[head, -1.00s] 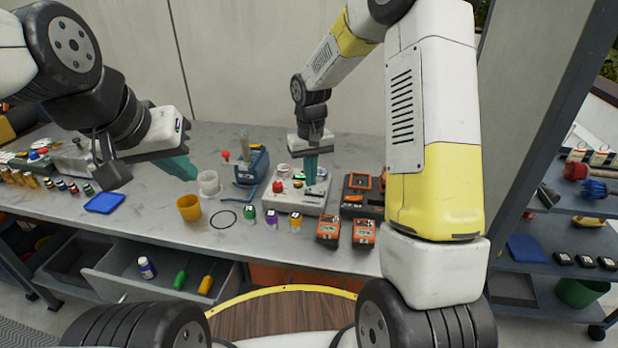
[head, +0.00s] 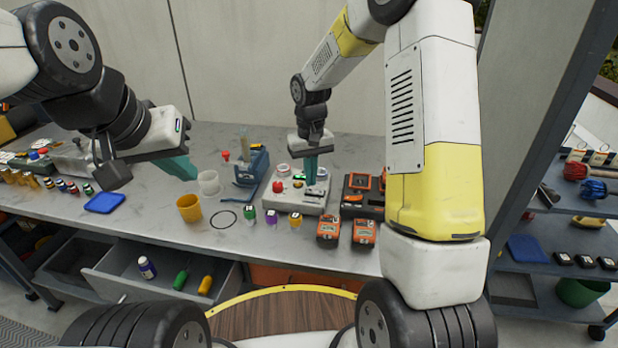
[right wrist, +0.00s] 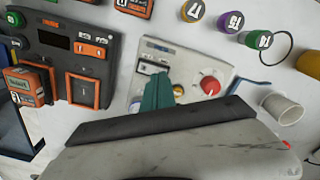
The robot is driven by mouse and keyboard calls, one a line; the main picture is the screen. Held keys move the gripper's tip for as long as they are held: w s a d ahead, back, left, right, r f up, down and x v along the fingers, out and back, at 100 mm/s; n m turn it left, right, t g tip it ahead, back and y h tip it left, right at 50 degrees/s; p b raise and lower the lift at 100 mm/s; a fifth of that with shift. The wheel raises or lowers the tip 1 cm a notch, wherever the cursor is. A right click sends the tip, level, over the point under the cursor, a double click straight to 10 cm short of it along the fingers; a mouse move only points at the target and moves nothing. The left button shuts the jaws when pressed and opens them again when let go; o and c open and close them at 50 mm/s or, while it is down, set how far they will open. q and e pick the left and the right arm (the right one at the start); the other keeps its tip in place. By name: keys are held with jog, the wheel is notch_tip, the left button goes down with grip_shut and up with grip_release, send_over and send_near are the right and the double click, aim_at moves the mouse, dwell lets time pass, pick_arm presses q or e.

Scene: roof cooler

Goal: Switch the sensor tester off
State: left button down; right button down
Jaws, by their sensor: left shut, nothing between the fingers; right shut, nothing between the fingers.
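The sensor tester (head: 295,208) looks to be the light grey box on the bench, with a red knob (head: 278,187) on its top; its label is not readable. In the right wrist view the tester (right wrist: 192,62) shows its red knob (right wrist: 210,85), a black-and-white panel and a small amber part beside my fingers. My right gripper (head: 310,180) is shut and empty, pointing down over the tester's top. Its teal fingers (right wrist: 157,82) hide part of the panel; whether they touch it I cannot tell. My left gripper (head: 184,170) is shut and empty, above the bench to the left.
A dark charger-like unit with orange parts (right wrist: 84,125) stands right of the tester in the head view. Orange-black packs (head: 328,229), several capped pots (head: 271,217), a blue device (head: 252,170) and a yellow cup (head: 189,208) are nearby. An open drawer (head: 130,283) is below.

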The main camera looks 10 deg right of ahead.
aim_at(310, 189)
jog(key=shift+f, duration=0.95)
dwell(0.3)
jog(key=shift+r, duration=3.55)
jog(key=s+d+r+m+t+y, duration=0.1)
jog(key=s+d+r+t, duration=0.25)
jog(key=s+r, duration=0.9)
jog(key=s+d+r+t+y, duration=0.1)
jog(key=s+r+t, duration=0.1)
jog(key=s, duration=0.9)
jog(key=shift+s+d+r+m+t, duration=0.3)
jog(key=shift+r+m+t, duration=0.1)
jog(key=shift+r, duration=0.1)
